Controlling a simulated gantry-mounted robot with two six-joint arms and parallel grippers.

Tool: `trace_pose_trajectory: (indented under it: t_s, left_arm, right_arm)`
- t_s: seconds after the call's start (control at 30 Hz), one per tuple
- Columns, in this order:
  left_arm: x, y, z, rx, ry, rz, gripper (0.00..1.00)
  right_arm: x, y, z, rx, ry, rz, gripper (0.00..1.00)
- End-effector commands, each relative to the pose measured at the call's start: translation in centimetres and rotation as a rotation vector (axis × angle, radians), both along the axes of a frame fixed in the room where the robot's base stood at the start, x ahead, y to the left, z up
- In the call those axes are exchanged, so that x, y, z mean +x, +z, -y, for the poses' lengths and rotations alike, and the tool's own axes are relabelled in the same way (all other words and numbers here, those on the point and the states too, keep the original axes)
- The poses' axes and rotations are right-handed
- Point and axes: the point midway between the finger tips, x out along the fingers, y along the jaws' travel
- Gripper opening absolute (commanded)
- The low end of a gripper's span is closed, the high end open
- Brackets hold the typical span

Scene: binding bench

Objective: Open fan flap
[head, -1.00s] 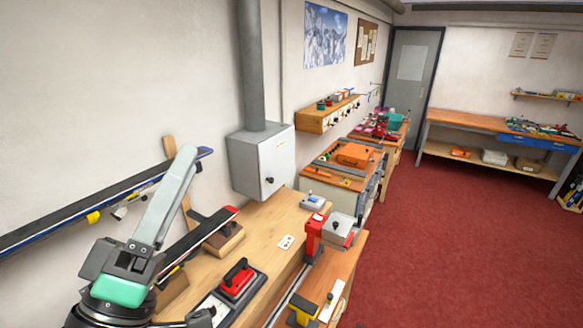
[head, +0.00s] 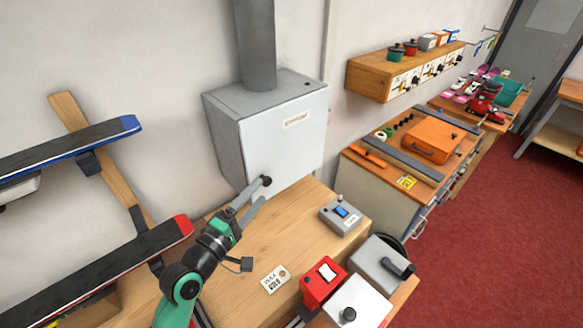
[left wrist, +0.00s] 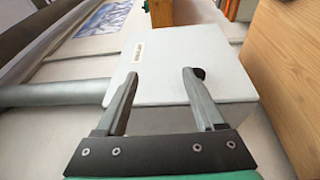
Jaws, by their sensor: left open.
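The fan housing is a grey metal box (head: 222,125) on the wall, under a thick round duct (head: 254,45). Its pale front flap (head: 285,140) has a small label and looks closed. A black knob (head: 267,181) sits at the flap's lower edge. My left gripper (head: 257,192) is open at this knob. In the left wrist view the open fingers (left wrist: 160,76) point at the flap (left wrist: 185,50), and the knob (left wrist: 199,73) shows just beyond the right fingertip, not midway between the fingers. I cannot tell whether they touch. My right gripper is not in view.
Below the box is a wooden bench (head: 285,235) with a grey switch box (head: 341,214), a card (head: 275,279) and a red device (head: 323,282). Skis (head: 110,255) stick out at left. A wooden wall shelf (head: 365,80) is to the right.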

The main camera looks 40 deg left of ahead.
Motion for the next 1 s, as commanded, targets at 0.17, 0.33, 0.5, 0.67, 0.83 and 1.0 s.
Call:
trace_pose_trajectory:
  t_s: [0.17, 0.33, 0.5, 0.67, 0.83, 1.0]
  left_arm:
    - [-1.7, -5.4, -2.3, -0.022, 0.055, -0.056, 0.70]
    - [-2.1, -6.1, -3.3, -0.025, 0.076, -0.062, 0.70]
    - [-1.3, -5.9, -3.4, -0.023, 0.075, -0.062, 0.70]
    - [1.5, -5.8, -3.8, -0.023, 0.073, -0.061, 0.70]
    - [5.4, -5.9, -4.4, -0.023, 0.074, -0.061, 0.70]
    - [8.3, -5.9, -4.9, -0.023, 0.073, -0.061, 0.70]
  right_arm:
    - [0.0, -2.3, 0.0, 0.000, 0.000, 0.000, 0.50]
    - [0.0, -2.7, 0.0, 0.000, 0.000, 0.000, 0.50]
    - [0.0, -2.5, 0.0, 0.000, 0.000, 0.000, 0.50]
    - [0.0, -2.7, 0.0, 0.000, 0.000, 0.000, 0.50]
    - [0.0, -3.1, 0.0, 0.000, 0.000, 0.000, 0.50]
    - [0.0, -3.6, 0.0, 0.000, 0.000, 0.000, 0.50]
